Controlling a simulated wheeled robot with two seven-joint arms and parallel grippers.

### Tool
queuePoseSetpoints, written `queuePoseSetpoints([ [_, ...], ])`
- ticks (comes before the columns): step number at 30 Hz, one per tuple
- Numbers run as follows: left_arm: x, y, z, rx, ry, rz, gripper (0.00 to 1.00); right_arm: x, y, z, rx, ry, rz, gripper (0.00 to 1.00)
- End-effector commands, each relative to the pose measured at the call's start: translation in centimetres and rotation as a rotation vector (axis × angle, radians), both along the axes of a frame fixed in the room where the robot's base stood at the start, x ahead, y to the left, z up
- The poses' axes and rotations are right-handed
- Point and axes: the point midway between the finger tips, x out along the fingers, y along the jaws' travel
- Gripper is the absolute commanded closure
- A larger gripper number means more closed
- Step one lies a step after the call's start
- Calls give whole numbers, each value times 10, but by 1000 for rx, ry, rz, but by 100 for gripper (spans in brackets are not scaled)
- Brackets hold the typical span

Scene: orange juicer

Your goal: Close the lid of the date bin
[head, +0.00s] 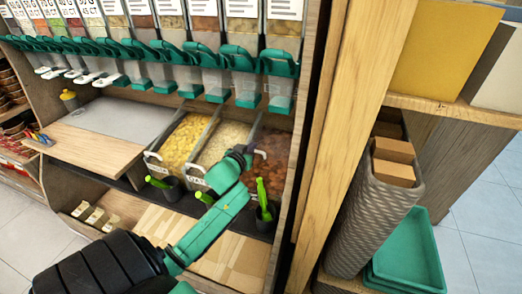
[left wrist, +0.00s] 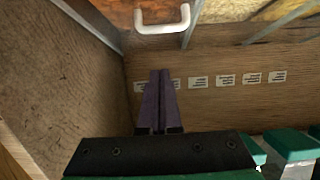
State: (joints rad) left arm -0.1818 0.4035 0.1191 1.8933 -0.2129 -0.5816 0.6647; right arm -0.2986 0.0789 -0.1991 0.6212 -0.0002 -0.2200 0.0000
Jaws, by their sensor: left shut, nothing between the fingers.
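The date bin (head: 275,146), with dark brown contents, is the rightmost of the bins in the head view. My left gripper (head: 261,154) is over its front left part, with its arm coming up from below. In the left wrist view its purple fingers (left wrist: 160,73) are shut and empty. A white handle (left wrist: 163,27) shows there just beyond the fingertips, with a gap between them. The date bin's front is partly hidden by my arm in the head view. I cannot tell clearly how far its lid is open. My right gripper is not in view.
A bin of yellow pieces (head: 184,140) and a pale bin (head: 224,143) stand to the left. Green-handled dispensers (head: 240,62) hang above. A scoop cup (head: 265,218) stands in front of the date bin. A wooden post (head: 345,130) bounds the right side.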

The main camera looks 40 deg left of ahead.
Motion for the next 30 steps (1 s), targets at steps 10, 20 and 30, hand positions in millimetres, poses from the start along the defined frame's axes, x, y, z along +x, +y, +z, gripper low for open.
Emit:
queuePoseSetpoints([
  [10, 59, 20, -21, 1, 3, 2, 100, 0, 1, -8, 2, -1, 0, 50],
  [20, 63, 20, -45, -2, 8, -2, 100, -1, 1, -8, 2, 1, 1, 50],
  [30, 51, 17, -52, 0, 5, -1, 100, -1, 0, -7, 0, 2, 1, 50],
])
